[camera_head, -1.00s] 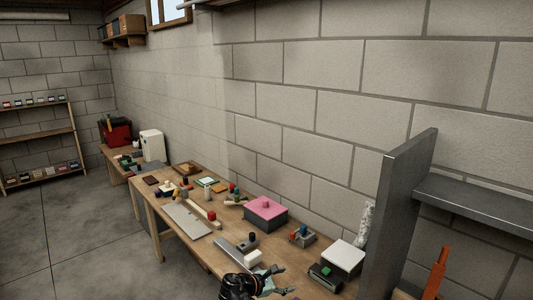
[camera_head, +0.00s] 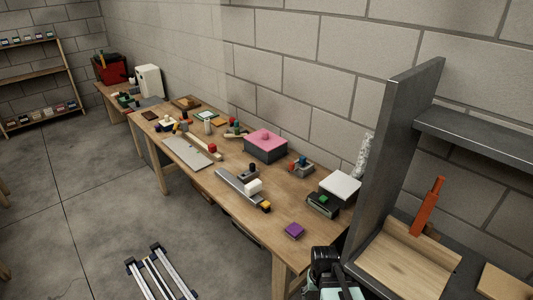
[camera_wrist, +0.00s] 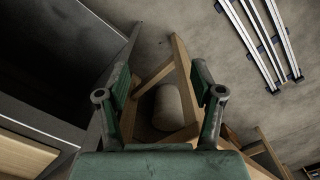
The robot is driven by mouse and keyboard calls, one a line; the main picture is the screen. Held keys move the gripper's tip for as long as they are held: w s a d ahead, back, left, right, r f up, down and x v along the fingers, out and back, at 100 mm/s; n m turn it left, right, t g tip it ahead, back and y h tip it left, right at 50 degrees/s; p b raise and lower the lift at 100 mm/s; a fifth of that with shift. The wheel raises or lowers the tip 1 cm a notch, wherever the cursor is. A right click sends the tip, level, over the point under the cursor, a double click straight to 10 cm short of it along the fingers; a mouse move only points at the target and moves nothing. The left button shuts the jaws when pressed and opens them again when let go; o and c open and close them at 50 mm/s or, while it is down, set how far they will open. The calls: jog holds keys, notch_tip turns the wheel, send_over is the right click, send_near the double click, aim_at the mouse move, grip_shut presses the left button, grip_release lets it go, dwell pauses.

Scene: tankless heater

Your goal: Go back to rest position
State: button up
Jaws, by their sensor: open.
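My gripper (camera_wrist: 161,94) shows in the wrist view with its two green-and-grey fingers spread wide and nothing held between them. Past the fingers are wooden legs and a beige rounded object (camera_wrist: 167,108), lower down near the floor. In the head view part of my dark arm shows at the bottom edge, in front of the table's near end and beside the upright grey panel (camera_head: 395,150). The fingertips are not clearly visible in that view.
The wooden table (camera_head: 255,222) holds a purple block (camera_head: 294,230), a pink-topped box (camera_head: 266,147), a white-topped box (camera_head: 340,187) and several small parts. An orange tool (camera_head: 428,207) stands right of the panel.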

jog(key=s+f+g+b, duration=0.3)
jog(key=s+f+b, duration=0.6)
jog(key=s+f, duration=0.5)
jog(key=s+f+g+b, duration=0.3)
jog(key=s+f+b, duration=0.6)
jog(key=f, duration=1.3)
jog(key=s, duration=0.4)
jog(key=shift+s, duration=0.4)
